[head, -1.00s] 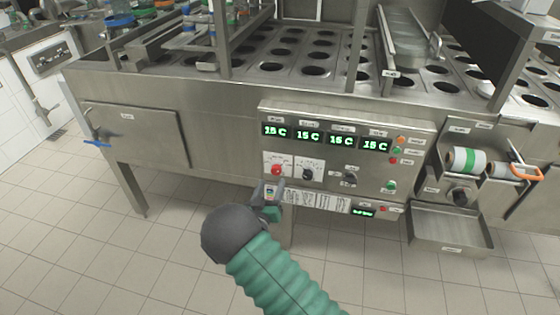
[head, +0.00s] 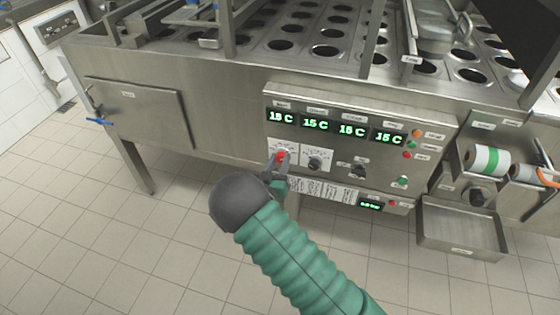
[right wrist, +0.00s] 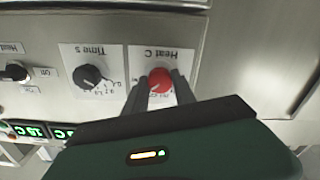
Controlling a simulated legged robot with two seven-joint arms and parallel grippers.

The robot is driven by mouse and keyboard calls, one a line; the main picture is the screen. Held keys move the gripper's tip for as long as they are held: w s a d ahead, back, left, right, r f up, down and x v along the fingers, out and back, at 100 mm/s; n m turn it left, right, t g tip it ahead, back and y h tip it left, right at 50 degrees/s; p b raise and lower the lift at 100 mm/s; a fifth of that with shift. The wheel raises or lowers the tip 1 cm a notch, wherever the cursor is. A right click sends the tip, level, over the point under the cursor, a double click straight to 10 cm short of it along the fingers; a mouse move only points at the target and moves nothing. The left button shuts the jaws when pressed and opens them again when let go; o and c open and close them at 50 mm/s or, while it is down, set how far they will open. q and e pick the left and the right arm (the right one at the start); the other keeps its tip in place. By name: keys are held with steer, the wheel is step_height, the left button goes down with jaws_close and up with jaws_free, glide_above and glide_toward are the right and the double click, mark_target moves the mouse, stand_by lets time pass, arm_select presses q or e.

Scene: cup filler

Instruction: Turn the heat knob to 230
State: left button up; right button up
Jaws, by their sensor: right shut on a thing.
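The red heat knob (head: 281,157) is on a white dial card at the left of the control panel. In the right wrist view the knob (right wrist: 160,79) appears upside down, under the "Heat C" label (right wrist: 168,54). My right gripper (head: 279,165) reaches up to it from below, with a finger on each side. In the right wrist view the fingers (right wrist: 161,88) are shut on the red knob. They hide part of the dial's scale, so the setting cannot be read. My left gripper is not in view.
The black time knob (head: 315,163) sits close to the right of the heat knob. Green temperature displays (head: 316,124) are above, reading about 15 C. A black switch (head: 359,171) and colored buttons are farther right. A metal tray (head: 460,232) juts out at the lower right.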

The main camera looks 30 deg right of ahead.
jaws_close()
steer(key=shift+r+n+p, duration=0.1)
steer(key=shift+n+p, duration=0.2)
steer(key=shift+p, duration=0.3)
steer(key=shift+f, duration=0.25)
steer(key=o, duration=1.1)
jaws_free()
steer(key=shift+w, duration=0.1)
